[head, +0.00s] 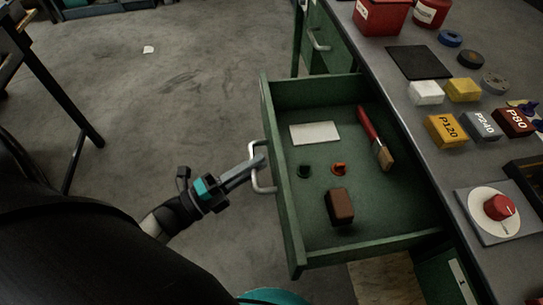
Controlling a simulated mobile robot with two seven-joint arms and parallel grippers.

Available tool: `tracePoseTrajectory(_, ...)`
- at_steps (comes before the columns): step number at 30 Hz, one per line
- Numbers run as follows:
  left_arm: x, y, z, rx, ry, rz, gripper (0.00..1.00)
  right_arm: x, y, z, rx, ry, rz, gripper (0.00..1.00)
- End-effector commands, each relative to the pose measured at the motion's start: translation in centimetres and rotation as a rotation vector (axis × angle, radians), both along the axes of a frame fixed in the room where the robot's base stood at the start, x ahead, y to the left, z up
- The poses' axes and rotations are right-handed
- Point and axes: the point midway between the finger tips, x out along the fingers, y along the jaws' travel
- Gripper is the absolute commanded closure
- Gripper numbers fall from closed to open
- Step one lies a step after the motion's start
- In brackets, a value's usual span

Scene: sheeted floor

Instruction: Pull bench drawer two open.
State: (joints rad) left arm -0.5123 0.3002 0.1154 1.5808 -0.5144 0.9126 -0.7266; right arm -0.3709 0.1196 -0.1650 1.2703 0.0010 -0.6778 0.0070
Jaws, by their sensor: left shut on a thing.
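A green bench drawer (284,215) stands pulled out from the bench, its inside in plain sight. Its pale metal handle (256,185) is on the front face, on the left side of the drawer. My left gripper (258,165) reaches in from the lower left and is shut on this handle. Inside the drawer lie a white card (315,133), a brush with a red handle (369,127), a brown block (341,205), a small orange-red piece (339,169) and a small dark green piece (304,171). My right gripper is not in view.
The grey bench top (408,112) at the right carries sanding blocks, tape rolls, red containers (380,16) and a plate with a red knob (498,207). Another green drawer with a handle (318,40) is farther back. Open grey floor (180,100) lies to the left.

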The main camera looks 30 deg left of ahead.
Motion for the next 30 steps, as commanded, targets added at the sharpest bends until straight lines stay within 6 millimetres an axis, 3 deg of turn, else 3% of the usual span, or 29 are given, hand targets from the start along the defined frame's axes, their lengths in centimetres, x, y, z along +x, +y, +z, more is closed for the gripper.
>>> tracePoseTrajectory(15, -0.41, 0.62, 0.01, 0.000, 0.000, 0.001, 1.00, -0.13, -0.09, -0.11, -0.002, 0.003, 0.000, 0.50)
tracePoseTrajectory(16, -0.41, 0.62, 0.01, 0.000, 0.000, 0.001, 0.80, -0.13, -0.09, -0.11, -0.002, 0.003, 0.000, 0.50)
tracePoseTrajectory(23, -0.40, 0.60, 0.00, 0.000, 0.000, 0.001, 0.55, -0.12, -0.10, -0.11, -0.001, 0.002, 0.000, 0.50)
tracePoseTrajectory(30, -0.40, 0.58, -0.01, -0.001, 0.001, 0.000, 0.53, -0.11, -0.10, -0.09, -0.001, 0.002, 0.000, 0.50)
